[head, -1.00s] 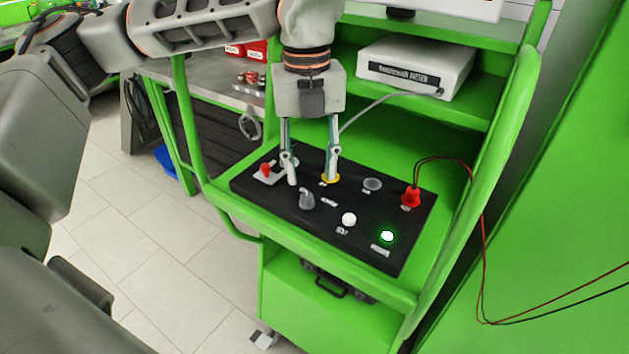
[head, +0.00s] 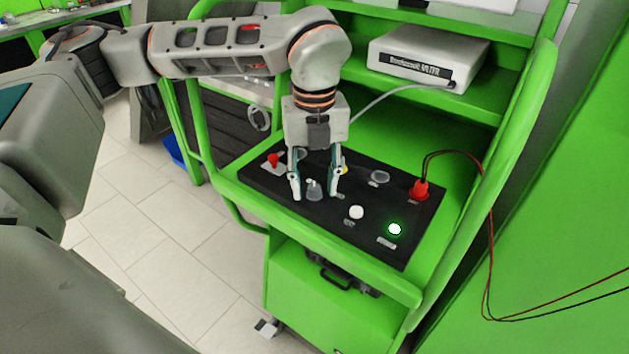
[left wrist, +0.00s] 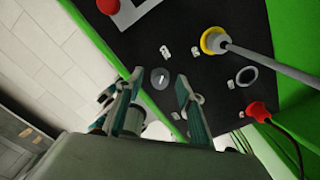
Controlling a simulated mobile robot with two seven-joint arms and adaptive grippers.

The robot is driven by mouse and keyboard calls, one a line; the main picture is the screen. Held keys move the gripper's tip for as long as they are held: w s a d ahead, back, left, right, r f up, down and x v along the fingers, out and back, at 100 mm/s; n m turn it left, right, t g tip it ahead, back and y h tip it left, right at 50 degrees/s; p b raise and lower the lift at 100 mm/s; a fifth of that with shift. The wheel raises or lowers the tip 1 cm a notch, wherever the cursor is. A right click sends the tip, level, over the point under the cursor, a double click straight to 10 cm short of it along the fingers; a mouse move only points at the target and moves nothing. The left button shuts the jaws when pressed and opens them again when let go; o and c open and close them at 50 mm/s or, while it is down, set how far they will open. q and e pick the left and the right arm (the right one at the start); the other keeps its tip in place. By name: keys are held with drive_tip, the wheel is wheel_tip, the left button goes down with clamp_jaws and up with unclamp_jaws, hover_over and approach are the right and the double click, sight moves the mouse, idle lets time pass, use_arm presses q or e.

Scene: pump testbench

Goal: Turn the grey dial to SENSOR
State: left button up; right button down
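The grey dial (head: 314,189) sits on the black control panel (head: 376,248). In the left wrist view the dial (left wrist: 160,78) is round with a white mark. My left gripper (head: 315,192) points down at the panel, open, with one finger on each side of the dial in the head view. In the left wrist view the fingertips (left wrist: 159,84) are apart, and the dial shows between them, with no clear contact. Small white labels (left wrist: 165,51) lie near the dial, but their text is too small to read. My right gripper is not in view.
A white instrument box (head: 425,62) stands on the shelf behind. Green frame posts flank the panel.

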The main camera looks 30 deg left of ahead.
use_arm(q)
clamp_jaws()
drive_tip(key=shift+r+m, duration=0.1)
drive_tip(key=shift+m, duration=0.3)
drive_tip(key=m, duration=0.3)
drive_tip(key=shift+p, duration=0.35)
drive_tip(key=m, duration=0.4)
drive_tip(key=shift+p, duration=0.4)
drive_tip(key=m, duration=0.4)
drive_tip(key=shift+m+p, duration=0.4)
drive_tip(key=shift+w+m+p, duration=0.1)
drive_tip(key=shift+m+p, duration=0.2)
drive_tip(key=shift+m, duration=1.4)
